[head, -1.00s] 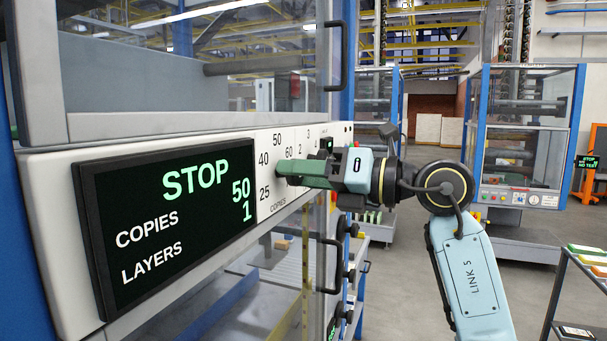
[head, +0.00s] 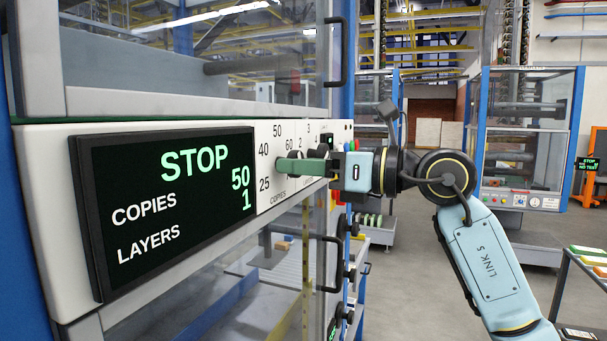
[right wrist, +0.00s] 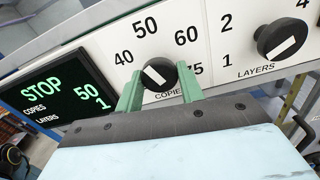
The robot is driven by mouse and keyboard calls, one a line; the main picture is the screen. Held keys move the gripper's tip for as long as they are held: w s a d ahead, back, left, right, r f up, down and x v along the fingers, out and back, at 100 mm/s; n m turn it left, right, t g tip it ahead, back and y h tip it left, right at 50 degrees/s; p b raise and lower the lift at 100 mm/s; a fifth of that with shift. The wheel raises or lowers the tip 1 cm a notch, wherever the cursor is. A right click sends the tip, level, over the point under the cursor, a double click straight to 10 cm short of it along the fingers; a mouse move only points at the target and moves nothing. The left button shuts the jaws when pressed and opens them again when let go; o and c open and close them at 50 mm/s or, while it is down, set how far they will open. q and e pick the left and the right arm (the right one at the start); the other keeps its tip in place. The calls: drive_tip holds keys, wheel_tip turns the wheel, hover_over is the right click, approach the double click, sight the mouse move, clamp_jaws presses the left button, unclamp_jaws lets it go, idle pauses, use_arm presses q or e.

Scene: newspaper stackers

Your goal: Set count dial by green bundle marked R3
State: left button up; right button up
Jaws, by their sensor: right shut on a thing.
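The copies dial (right wrist: 158,76) is a black knob with a white pointer bar, ringed by the numbers 25, 40, 50, 60 and 75. My right gripper (right wrist: 160,88) is shut on it, with one green finger on each side. In the head view, my right gripper (head: 290,165) reaches the panel from the right and mostly hides the dial. In the right wrist view, the pointer bar is tilted. The display (head: 170,205) reads STOP, copies 50, layers 1. My left gripper is not in view. I cannot make out a green bundle marked R3.
The layers dial (right wrist: 283,36) is just right of the copies dial. A door handle (head: 331,265) stands out below the panel, near my right arm. A rack with coloured bundles (head: 590,262) is at the far right. Grey floor lies open between.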

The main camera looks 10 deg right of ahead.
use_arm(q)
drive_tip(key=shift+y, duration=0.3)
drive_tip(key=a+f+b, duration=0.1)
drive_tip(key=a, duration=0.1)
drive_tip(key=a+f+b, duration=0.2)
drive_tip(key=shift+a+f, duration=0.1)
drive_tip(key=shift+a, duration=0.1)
use_arm(e)
drive_tip(key=n, duration=0.7)
drive_tip(key=shift+w, duration=0.1)
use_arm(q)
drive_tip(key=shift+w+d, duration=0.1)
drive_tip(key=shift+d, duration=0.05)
use_arm(e)
drive_tip(key=shift+r, duration=0.1)
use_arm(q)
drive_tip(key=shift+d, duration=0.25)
use_arm(e)
drive_tip(key=o, duration=1)
drive_tip(key=shift+d, duration=0.1)
use_arm(q)
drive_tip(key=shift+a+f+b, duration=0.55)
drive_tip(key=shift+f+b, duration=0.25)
drive_tip(key=shift+b, duration=0.1)
use_arm(e)
drive_tip(key=v, duration=1.3)
drive_tip(key=shift+d, duration=0.35)
